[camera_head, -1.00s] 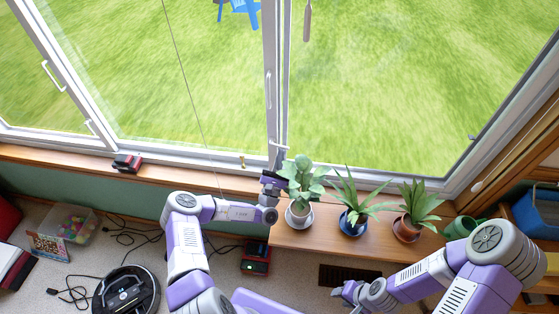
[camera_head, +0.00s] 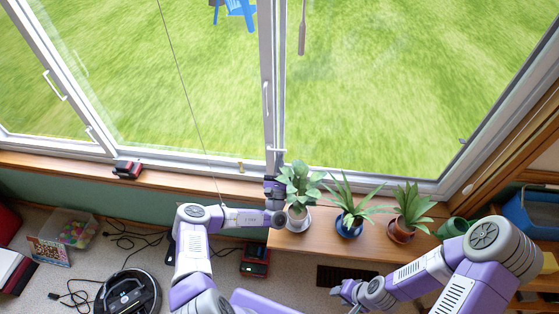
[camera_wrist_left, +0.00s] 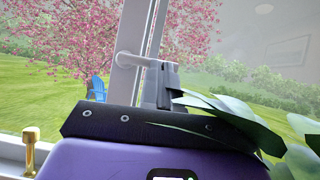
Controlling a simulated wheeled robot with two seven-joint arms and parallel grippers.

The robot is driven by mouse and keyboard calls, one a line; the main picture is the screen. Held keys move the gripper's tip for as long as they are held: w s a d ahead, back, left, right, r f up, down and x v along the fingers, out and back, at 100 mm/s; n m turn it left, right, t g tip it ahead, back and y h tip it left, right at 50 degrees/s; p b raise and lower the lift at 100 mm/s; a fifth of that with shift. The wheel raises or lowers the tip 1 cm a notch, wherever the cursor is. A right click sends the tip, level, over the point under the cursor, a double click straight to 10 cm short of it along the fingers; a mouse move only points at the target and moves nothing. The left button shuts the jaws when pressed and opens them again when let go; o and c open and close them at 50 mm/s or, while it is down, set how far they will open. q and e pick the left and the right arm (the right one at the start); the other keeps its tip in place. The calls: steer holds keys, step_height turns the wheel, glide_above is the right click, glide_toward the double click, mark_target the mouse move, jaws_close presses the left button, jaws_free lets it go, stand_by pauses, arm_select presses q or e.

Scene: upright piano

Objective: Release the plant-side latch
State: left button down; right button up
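The plant-side latch (camera_wrist_left: 138,62) is a pale lever on the white window post, seen in the left wrist view. Its arm runs right from the post to the fingertips of my left gripper (camera_wrist_left: 164,80). The grey fingers stand close together at the lever's end and look shut on it; leaves cover part of the right side. In the head view my left gripper (camera_head: 275,162) is at the foot of the middle post, left of the nearest plant (camera_head: 301,184), and hides the latch. My right gripper (camera_head: 343,292) hangs low over the floor; its finger opening is too small to judge.
Two more potted plants (camera_head: 350,203) (camera_head: 411,204) stand to the right on the wooden sill. A brass fitting (camera_wrist_left: 32,150) is on the window frame left of my left gripper. A red-and-black object (camera_head: 128,169) lies on the left sill. A robot vacuum (camera_head: 127,295) is on the floor.

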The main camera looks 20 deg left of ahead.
arm_select(q)
steer(key=p+v, duration=0.1)
steer(key=v, duration=1.3)
